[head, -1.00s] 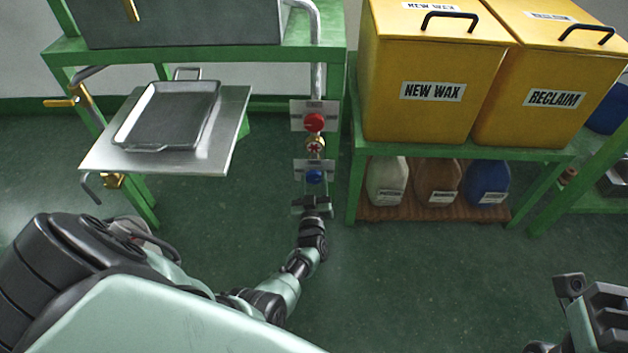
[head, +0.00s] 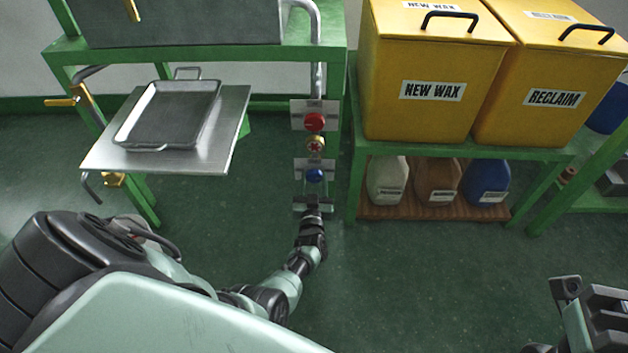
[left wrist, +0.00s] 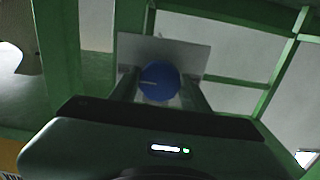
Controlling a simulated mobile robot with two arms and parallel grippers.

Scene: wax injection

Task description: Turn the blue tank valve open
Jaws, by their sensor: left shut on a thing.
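The blue tank valve (head: 314,175) is a round blue knob on a pale plate, low on the pipe stand below a red knob. In the left wrist view the blue knob (left wrist: 160,82) sits between my two fingers, with a pale line across its left part. My left gripper (head: 313,191) reaches up to it from below and is shut on it. The fingertips are partly hidden in the head view. My right gripper (head: 590,312) is at the lower right, cut by the edge, far from the valve; its jaws cannot be made out.
A red knob (head: 315,122) and a brass valve with a red centre (head: 315,145) sit above on the same pipe. A metal tray (head: 170,114) rests on a plate at left. Yellow wax bins (head: 432,75) stand at right above several jugs. The floor is clear.

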